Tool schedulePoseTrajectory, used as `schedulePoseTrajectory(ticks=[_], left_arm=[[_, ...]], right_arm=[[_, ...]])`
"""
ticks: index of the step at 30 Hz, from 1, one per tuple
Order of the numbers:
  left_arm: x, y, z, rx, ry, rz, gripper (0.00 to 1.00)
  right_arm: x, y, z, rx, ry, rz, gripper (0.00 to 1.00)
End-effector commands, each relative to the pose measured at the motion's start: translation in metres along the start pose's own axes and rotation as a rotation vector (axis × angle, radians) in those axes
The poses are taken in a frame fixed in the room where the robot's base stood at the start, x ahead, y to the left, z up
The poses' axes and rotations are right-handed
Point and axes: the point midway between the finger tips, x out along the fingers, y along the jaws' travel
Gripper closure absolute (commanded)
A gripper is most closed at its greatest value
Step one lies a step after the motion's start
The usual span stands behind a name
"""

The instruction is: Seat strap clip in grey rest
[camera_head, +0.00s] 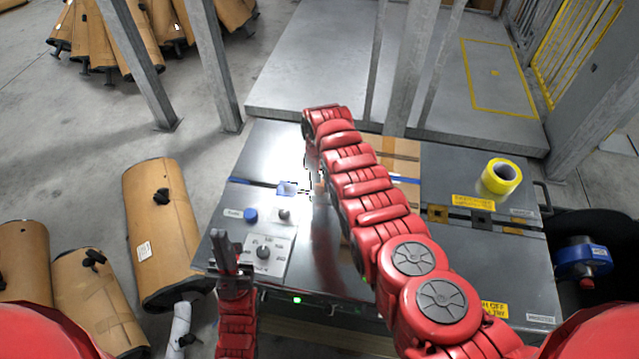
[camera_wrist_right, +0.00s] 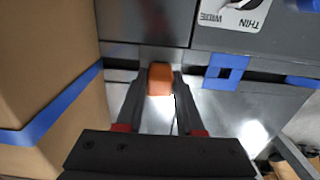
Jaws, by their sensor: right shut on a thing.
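My right gripper (camera_wrist_right: 155,88) is shut on a small orange-brown block, which I take for the strap clip (camera_wrist_right: 160,79). It is held between the fingertips, over the seam of the grey machine top. In the head view my right gripper (camera_head: 318,186) is partly hidden by my own arm, left of the cardboard box. A blue square with a dark opening (camera_wrist_right: 228,70) lies on the seam right of the clip; it also shows in the head view (camera_head: 287,188). I cannot tell which part is the grey rest. My left gripper (camera_head: 230,262) points up beside the control panel; its opening is unclear.
A cardboard box (camera_wrist_right: 45,75) with a blue strap (camera_wrist_right: 50,110) stands close left of the clip. A knob panel (camera_head: 264,254) and blue button (camera_head: 251,215) are on the machine top (camera_head: 262,150). Yellow tape (camera_head: 501,176) lies at right. Wrapped mufflers (camera_head: 160,225) lie on the floor.

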Motion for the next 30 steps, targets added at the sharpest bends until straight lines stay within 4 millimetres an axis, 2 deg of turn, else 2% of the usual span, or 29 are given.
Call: schedulePoseTrajectory(ticks=[18, 19, 21, 24, 30], left_arm=[[-0.009, 0.0005, 0.0015, 0.0, 0.0, 0.0, 1.0], [-0.0077, 0.0004, 0.0013, 0.0, 0.0, 0.0, 1.0], [-0.0075, 0.0004, 0.0012, 0.0, 0.0, 0.0, 1.0], [-0.0075, 0.0004, 0.0013, 0.0, 0.0, 0.0, 1.0], [-0.0074, 0.0004, 0.0012, 0.0, 0.0, 0.0, 1.0]], right_arm=[[0.0095, -0.0002, -0.0001, 0.0, 0.0, 0.0, 1.0], [0.0083, -0.0002, -0.0001, 0.0, 0.001, 0.0, 0.58], [0.008, -0.0002, -0.0001, 0.0, 0.0, 0.0, 0.45], [0.008, -0.0002, -0.0001, 0.0, 0.0, 0.0, 0.29], [0.008, -0.0002, 0.0, 0.0, 0.0, 0.0, 0.29]])
